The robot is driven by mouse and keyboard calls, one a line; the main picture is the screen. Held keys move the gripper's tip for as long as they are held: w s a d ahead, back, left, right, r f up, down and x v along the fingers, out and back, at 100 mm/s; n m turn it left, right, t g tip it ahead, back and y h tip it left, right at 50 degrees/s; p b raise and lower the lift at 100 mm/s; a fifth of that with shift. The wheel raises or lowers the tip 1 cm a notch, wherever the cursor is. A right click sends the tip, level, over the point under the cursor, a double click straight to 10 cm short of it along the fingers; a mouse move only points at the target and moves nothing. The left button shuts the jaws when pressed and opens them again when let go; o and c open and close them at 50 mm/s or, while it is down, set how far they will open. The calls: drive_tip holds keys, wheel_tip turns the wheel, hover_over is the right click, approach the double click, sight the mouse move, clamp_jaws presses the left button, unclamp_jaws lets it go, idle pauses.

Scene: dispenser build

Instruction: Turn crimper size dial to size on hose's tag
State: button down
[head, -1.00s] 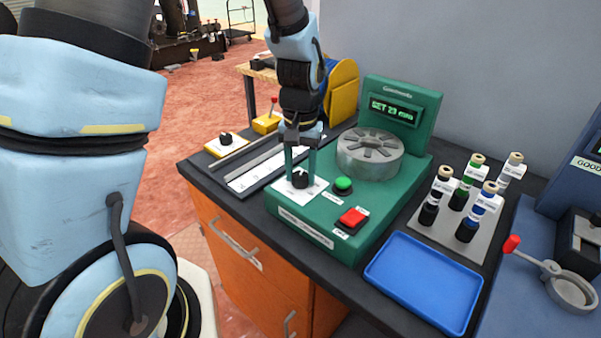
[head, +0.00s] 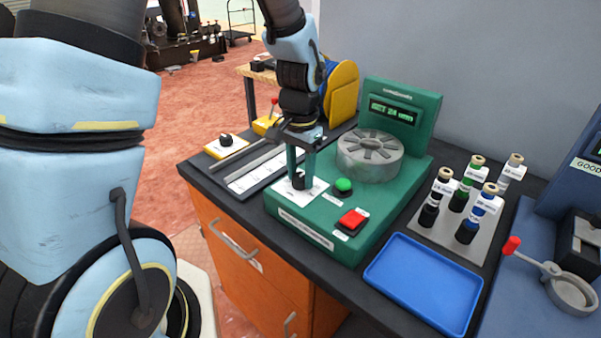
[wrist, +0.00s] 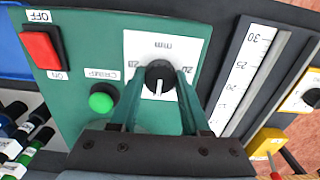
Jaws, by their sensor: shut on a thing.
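The crimper (head: 330,215) is a green machine with a grey slotted crimping head (head: 370,153) and a display (head: 391,111) that appears to read SET 24 mm. Its black size dial (wrist: 160,75) sits on a white scale plate (wrist: 148,52) marked mm. My gripper (head: 299,178) points down over the plate and is shut on the dial, one finger on each side; the dial's white pointer shows in the wrist view. Several upright hoses (head: 469,219) with white tags stand in a grey rack (head: 425,228) at right; the tag sizes are too small to read surely.
A green button (head: 343,186) and a red switch (head: 352,219) sit close to the dial. A blue empty tray (head: 424,284) lies at the front right. A ruler strip (head: 255,172) lies left of the crimper. A red-knobbed lever (head: 511,244) stands at far right.

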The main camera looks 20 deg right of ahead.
sight(300, 176)
drive_tip(key=shift+c, duration=1.9)
unclamp_jaws()
wheel_tip(300, 176, up, 11)
drive_tip(key=b, duration=0.2)
drive_tip(key=shift+f, duration=0.1)
drive_tip(key=a+f+n, duration=0.1)
drive_tip(key=a+n, duration=0.2)
drive_tip(key=a, duration=0.5)
drive_tip(key=w+a+f+n+t, duration=0.1)
drive_tip(key=a+n, duration=0.3)
drive_tip(key=a, duration=0.5)
drive_tip(key=a+f+n, duration=0.3)
drive_tip(key=a, duration=0.5)
drive_tip(key=shift+w+a+n+t, duration=0.15)
drive_tip(key=shift+a+n+t, duration=0.15)
drive_tip(key=shift+n, duration=0.1)
